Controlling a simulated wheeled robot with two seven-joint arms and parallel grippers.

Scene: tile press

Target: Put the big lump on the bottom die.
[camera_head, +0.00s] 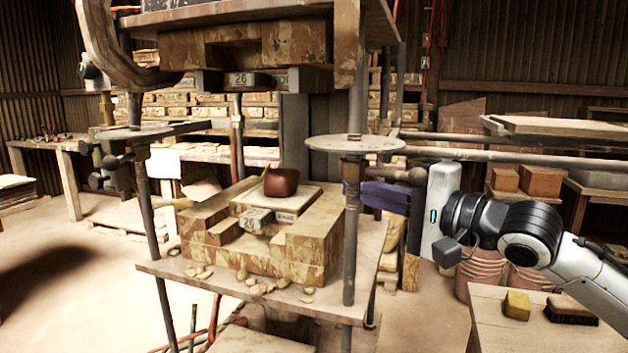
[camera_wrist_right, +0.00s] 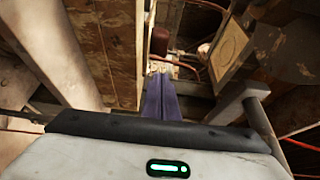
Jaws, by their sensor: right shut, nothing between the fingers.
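The big lump (camera_head: 281,182) is a smooth reddish-brown block. It sits on top of the pale bottom die (camera_head: 308,195), which is marked 26 BASE and lies in the stepped wooden bed of the press. In the right wrist view the lump (camera_wrist_right: 160,42) shows beyond the fingertips. My right gripper (camera_head: 362,189) comes in from the right, with its purple fingers shut and empty, pointing toward the lump and apart from it. A press post partly hides the fingertips. The fingers also show in the right wrist view (camera_wrist_right: 158,78). My left gripper is not in view.
The upper die (camera_head: 240,79) hangs above the bed. Upright posts (camera_head: 349,240) and a round plate (camera_head: 354,144) stand between the camera and my right fingers. Crumbs lie on the press table (camera_head: 190,283). A yellow sponge (camera_head: 517,305) and brush (camera_head: 570,310) lie on a bench at right.

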